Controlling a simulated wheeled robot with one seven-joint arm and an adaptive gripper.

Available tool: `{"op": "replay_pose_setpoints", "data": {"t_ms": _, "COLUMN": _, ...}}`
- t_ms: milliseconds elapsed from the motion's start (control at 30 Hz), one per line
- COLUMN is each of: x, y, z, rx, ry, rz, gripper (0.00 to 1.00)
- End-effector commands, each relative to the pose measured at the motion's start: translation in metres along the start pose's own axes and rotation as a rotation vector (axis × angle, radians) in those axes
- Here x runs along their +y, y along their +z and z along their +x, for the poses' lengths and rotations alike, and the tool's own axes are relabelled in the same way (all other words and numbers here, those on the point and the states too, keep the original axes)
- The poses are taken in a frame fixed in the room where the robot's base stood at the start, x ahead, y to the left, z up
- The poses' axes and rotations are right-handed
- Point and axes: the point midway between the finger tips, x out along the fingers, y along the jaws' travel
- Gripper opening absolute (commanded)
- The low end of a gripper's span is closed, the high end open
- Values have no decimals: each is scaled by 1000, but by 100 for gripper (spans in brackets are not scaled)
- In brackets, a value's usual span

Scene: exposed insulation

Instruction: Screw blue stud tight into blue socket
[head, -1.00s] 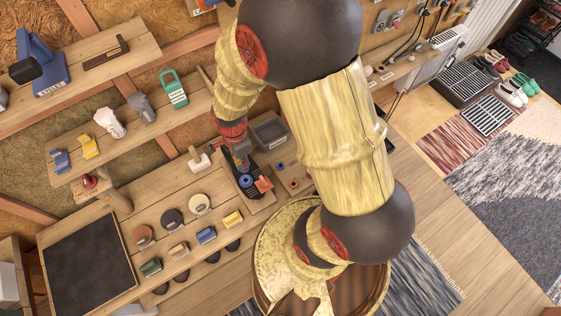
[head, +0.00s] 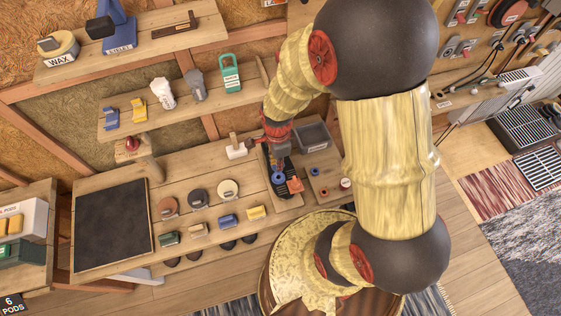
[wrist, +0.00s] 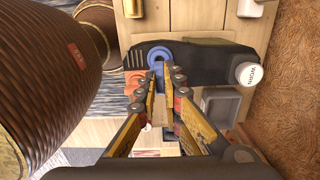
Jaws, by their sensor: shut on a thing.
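My gripper (head: 280,156) points down over a dark block on the bench; it also shows in the wrist view (wrist: 164,76). Its fingers are close together on a small thing, apparently the blue stud, which they mostly hide. A round blue piece, apparently the blue socket (head: 278,177), sits on the dark block just below the fingertips. In the wrist view the blue socket (wrist: 160,54) shows as a ring just beyond the fingertips. I cannot tell whether the stud touches it or how deep it sits. An orange-red piece (head: 295,185) lies beside the socket.
A grey open bin (head: 312,137) stands behind the block. A small board with a blue ring (head: 314,171) and a red piece lies to the right. Discs and coloured blocks lie to the left, beside a black mat (head: 112,222).

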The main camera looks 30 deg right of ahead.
Motion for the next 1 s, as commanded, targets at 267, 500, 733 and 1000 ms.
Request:
{"op": "replay_pose_setpoints", "data": {"t_ms": 267, "x": 0, "y": 0, "z": 27, "rx": 0, "ry": 0, "rz": 0, "gripper": 0}}
{"op": "replay_pose_setpoints", "data": {"t_ms": 500, "x": 0, "y": 0, "z": 35, "rx": 0, "ry": -1, "rz": 1, "gripper": 0}}
{"op": "replay_pose_setpoints", "data": {"t_ms": 733, "x": 0, "y": 0, "z": 35, "rx": 0, "ry": -1, "rz": 1, "gripper": 0}}
{"op": "replay_pose_setpoints", "data": {"t_ms": 1000, "x": 0, "y": 0, "z": 35, "rx": 0, "ry": -1, "rz": 1, "gripper": 0}}
